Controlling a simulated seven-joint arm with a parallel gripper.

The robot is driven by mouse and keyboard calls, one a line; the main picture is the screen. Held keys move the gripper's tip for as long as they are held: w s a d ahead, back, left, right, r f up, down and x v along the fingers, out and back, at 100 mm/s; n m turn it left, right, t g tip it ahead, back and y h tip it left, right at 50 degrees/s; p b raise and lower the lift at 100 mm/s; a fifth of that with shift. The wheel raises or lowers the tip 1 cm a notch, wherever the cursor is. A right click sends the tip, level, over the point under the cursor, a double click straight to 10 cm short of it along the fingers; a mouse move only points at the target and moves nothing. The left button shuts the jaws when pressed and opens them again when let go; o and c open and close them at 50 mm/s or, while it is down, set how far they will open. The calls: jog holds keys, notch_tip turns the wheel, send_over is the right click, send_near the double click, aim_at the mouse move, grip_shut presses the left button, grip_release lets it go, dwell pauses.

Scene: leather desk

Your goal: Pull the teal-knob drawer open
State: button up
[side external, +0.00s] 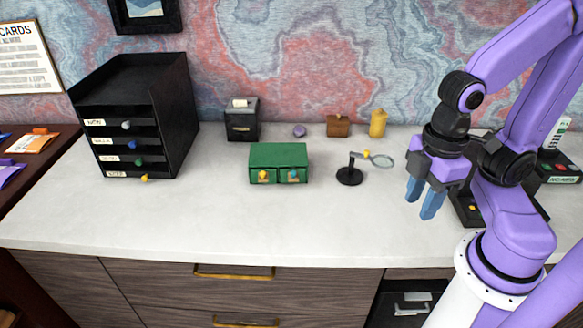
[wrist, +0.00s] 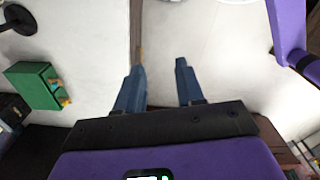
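A small green two-drawer box (side external: 278,157) stands on the white desktop. Its right drawer front has a teal knob (side external: 293,174) and its left one a yellow knob (side external: 263,175). Both drawers look closed. The box also shows at the left of the wrist view (wrist: 30,86), its knobs on the side facing my fingers. My gripper (side external: 421,203) is to the right of the box, apart from it and above the desktop. Its blue fingers are spread with nothing between them, as the wrist view (wrist: 161,68) also shows.
A magnifier on a black stand (side external: 349,176) stands between the box and my gripper. A black drawer tower (side external: 170,125) is at left. A black bin (side external: 242,124), a brown box (side external: 338,127) and a yellow bottle (side external: 378,123) stand behind. The desktop in front is clear.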

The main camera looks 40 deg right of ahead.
jog(key=w+a+r+m, duration=0.1)
jog(key=w+a+m, duration=0.25)
jog(key=w, duration=0.55)
jog(key=m, duration=0.9)
send_over(293, 172)
notch_tip(293, 172, down, 5)
jog(key=shift+n, duration=0.25)
notch_tip(293, 172, down, 17)
jog(key=shift+d+r, duration=0.1)
